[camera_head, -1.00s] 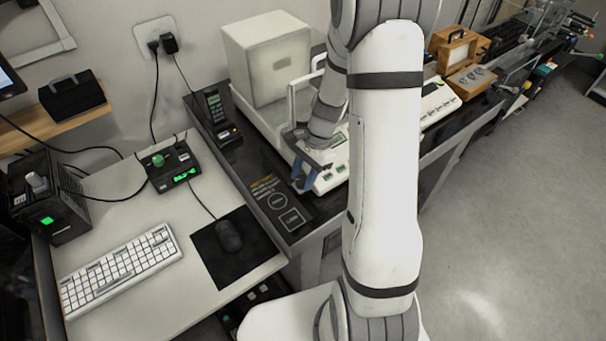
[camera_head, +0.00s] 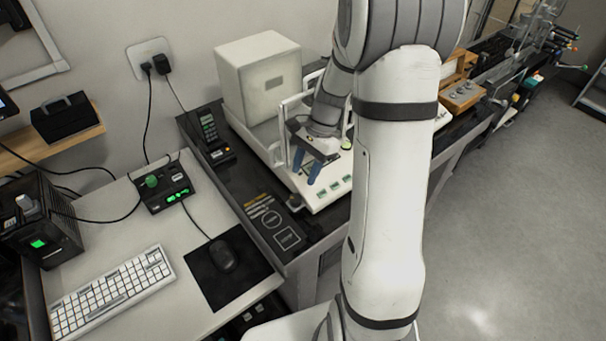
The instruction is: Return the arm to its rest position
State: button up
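My gripper (camera_head: 306,173), with blue fingers, hangs over the front of the white weighing balance (camera_head: 334,190) in the middle of the head view. Its two fingers look apart, with the pale balance panel showing between them, and I see nothing held. My grey wrist and the large white arm link are in front of the balance's right side and hide part of it.
A white box (camera_head: 258,78) stands behind the balance. A handset (camera_head: 209,133) stands to its left on the dark table (camera_head: 262,196). The desk at left holds a keyboard (camera_head: 112,290), mouse (camera_head: 223,256) and control box (camera_head: 165,187). Open floor (camera_head: 500,220) lies right.

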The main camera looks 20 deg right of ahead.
dwell(0.4)
jog(key=s+a+r+n+t+h, duration=0.4)
jog(key=s+r+n, duration=0.9)
jog(key=s, duration=0.2)
jog(key=shift+s+a+r+t, duration=0.2)
jog(key=shift+s+r+t, duration=0.05)
jog(key=shift+s+t, duration=0.1)
